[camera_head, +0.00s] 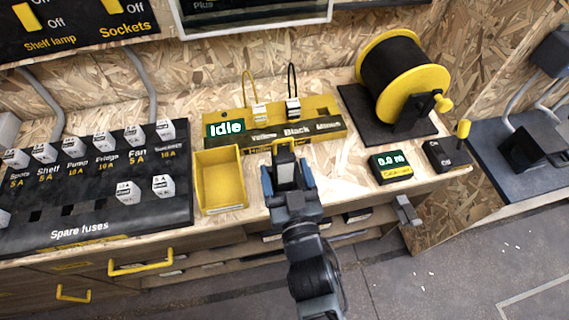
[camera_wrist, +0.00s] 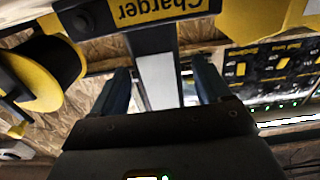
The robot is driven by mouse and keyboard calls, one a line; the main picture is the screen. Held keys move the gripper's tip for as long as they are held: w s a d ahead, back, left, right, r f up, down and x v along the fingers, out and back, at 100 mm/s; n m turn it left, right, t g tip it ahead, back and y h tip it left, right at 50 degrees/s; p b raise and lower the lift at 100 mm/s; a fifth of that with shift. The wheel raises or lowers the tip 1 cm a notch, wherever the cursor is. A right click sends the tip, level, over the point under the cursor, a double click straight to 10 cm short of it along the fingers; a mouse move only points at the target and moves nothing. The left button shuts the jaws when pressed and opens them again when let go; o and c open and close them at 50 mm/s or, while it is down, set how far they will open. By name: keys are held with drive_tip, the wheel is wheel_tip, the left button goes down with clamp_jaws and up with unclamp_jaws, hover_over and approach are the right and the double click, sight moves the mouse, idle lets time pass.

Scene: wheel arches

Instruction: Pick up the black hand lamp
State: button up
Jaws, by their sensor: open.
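A dark piece with a pale front panel (camera_wrist: 158,80), which looks like the black hand lamp, stands below the yellow "Charger" label (camera_wrist: 160,10) in the wrist view. It lies between my gripper's two fingers (camera_wrist: 160,90), with a gap visible on each side. In the head view my gripper (camera_head: 287,178) is open at the front edge of the workbench, just in front of the yellow charger unit (camera_head: 335,118). The lamp (camera_head: 285,170) is mostly hidden there by the gripper, and contact with the fingers cannot be told.
A yellow bin (camera_head: 220,180) stands close to the left of my gripper. The black spare-fuse panel (camera_head: 80,215) lies farther left. A yellow-and-black reel (camera_head: 395,75) and a small display box (camera_head: 391,167) are to the right. Items with a yellow loop (camera_head: 259,109) and black loop (camera_head: 293,107) stand behind.

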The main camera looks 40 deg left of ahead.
drive_tip(key=shift+p+x, duration=0.3)
drive_tip(key=shift+x, duration=0.65)
drive_tip(key=shift+c, duration=0.3)
drive_tip(key=c, duration=1.1)
drive_tip(key=shift+c, duration=0.2)
drive_tip(key=shift+r, duration=0.15)
